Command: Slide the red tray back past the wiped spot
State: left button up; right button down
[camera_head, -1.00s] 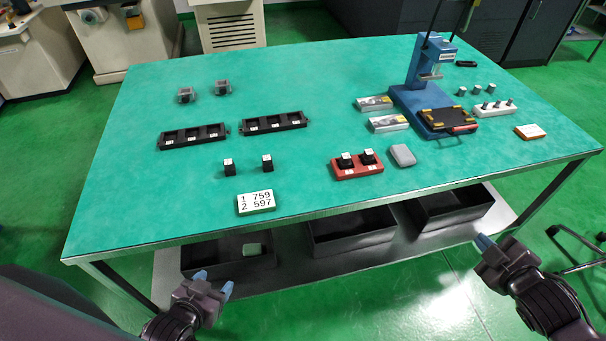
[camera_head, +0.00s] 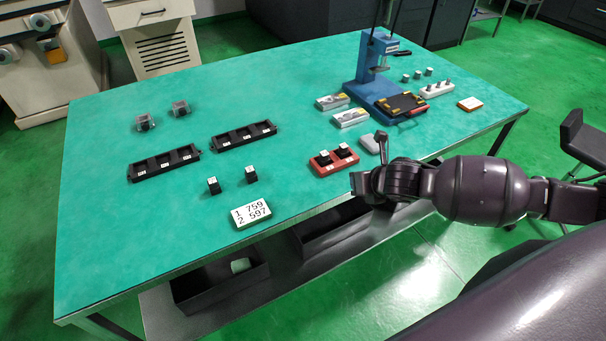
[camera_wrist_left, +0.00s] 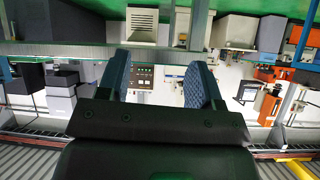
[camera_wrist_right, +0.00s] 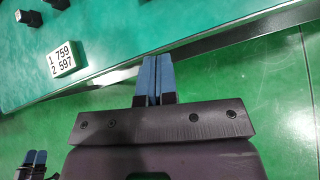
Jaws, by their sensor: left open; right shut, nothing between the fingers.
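The red tray (camera_head: 335,161) lies near the front edge of the green table, holding two black blocks. A grey rounded block (camera_head: 372,144) is just right of it, partly hidden by my right arm. My right gripper (camera_wrist_right: 155,78) is shut and empty at the table's front edge. In the head view my right wrist is just in front of the tray, apparently apart from it, and the fingertips are hard to make out. My left gripper (camera_wrist_left: 165,80) is open and empty, outside the head view. I cannot make out a wiped spot on the green top.
A number plate (camera_head: 250,214), two small black blocks and two black racks (camera_head: 243,136) are left of the tray. Grey labelled blocks (camera_head: 350,117) and a blue press (camera_head: 374,70) stand behind it.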

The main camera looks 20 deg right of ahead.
aim_at(328, 173)
jog(key=w+f+n+b, duration=0.1)
jog(key=w+f, duration=0.2)
jog(key=f, duration=0.1)
jog(key=w+f+n+b, duration=0.1)
jog(key=w+f, duration=0.2)
jog(key=shift+w+f+n, duration=0.4)
jog(key=w, duration=0.3)
jog(key=shift+r, duration=0.2)
jog(key=shift+w, duration=0.4)
pick_arm(q)
jog(key=shift+w+d+f, duration=0.4)
jog(key=shift+w+f, duration=0.1)
jog(key=shift+f, duration=0.25)
jog(key=shift+s+f, duration=0.1)
pick_arm(e)
jog(key=shift+w+a, duration=0.15)
jog(key=shift+a, duration=0.05)
